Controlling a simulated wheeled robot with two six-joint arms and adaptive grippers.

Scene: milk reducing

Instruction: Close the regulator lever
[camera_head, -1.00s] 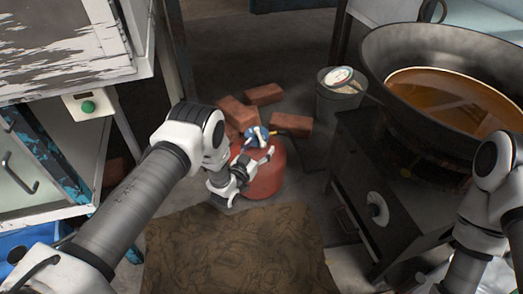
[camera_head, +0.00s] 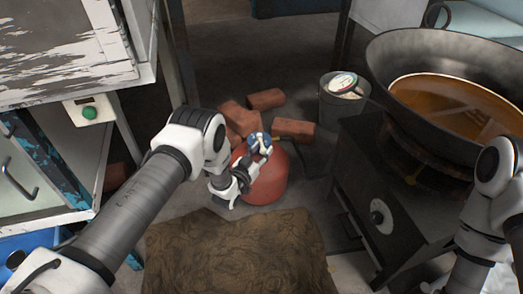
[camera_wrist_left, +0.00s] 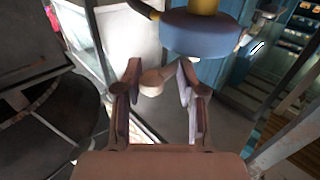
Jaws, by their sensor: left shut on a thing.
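The red gas cylinder (camera_head: 268,184) stands on the floor beyond the brown mat. The blue regulator (camera_head: 258,141) sits on its top; in the left wrist view the regulator (camera_wrist_left: 200,34) is a blue disc with a yellow part above it. My left gripper (camera_head: 249,158) is at the regulator, on its near left side. In the left wrist view, the pale knob-ended regulator lever (camera_wrist_left: 152,80) lies between the fingers of my left gripper (camera_wrist_left: 161,82), which is shut on it. The gripper hides part of the regulator in the head view. My right gripper is out of view.
Several bricks (camera_head: 294,130) lie behind the cylinder. A grey bucket (camera_head: 338,105) stands at the back right. A dark stove (camera_head: 405,200) carries a large wok (camera_head: 400,62) on the right. A white cabinet (camera_head: 50,190) stands on the left. A brown mat (camera_head: 235,255) covers the near floor.

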